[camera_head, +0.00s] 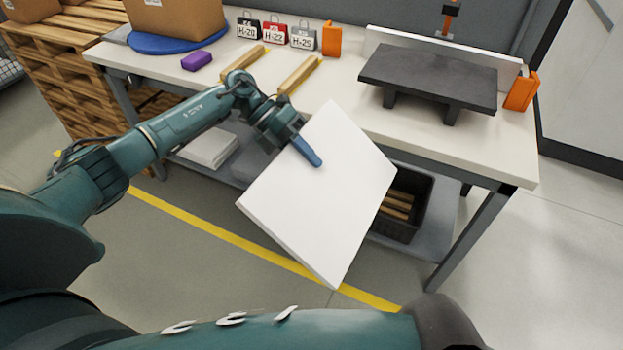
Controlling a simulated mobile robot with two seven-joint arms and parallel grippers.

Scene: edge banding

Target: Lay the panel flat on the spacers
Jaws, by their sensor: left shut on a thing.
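A white square panel (318,205) is held tilted in the air in front of the table's front edge. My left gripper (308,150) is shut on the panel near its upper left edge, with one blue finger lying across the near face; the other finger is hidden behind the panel. Two wooden spacers lie on the white table behind the panel: the left spacer (243,63) and the right spacer (299,75). They are roughly parallel with a gap between them, and my left wrist stands in front of their near ends. My right gripper is not in view.
The white table (345,95) also bears a dark raised platform (430,75) at right, orange blocks (521,91), labelled padlock-shaped tags (275,31), a purple block (196,61) and a cardboard box (175,17) on a blue disc. A black crate (411,225) sits on the lower shelf.

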